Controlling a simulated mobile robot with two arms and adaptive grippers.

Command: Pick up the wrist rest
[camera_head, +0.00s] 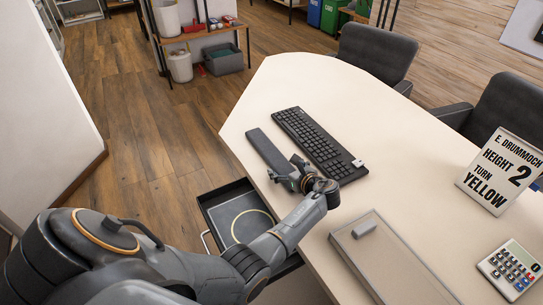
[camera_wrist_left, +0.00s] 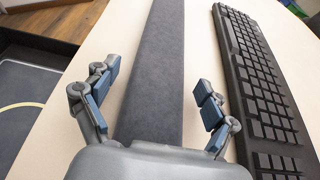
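The wrist rest (camera_head: 268,150) is a long dark grey padded bar lying on the cream table, beside the black keyboard (camera_head: 315,140). It also shows in the left wrist view (camera_wrist_left: 158,75), running up the middle of the picture. My left gripper (camera_head: 292,174) is at the near end of the wrist rest. In the left wrist view my left gripper (camera_wrist_left: 158,95) is open, with one blue-padded finger on each side of the bar. The fingers look apart from it. The near end of the bar is hidden behind the gripper body. My right gripper is not in view.
The keyboard (camera_wrist_left: 265,85) lies close along the right of the wrist rest. A tray-like board (camera_head: 395,262), a calculator (camera_head: 511,268) and a sign (camera_head: 500,172) stand on the table (camera_head: 350,95). An open drawer (camera_head: 215,205) is below the left edge. Chairs (camera_head: 375,50) stand behind.

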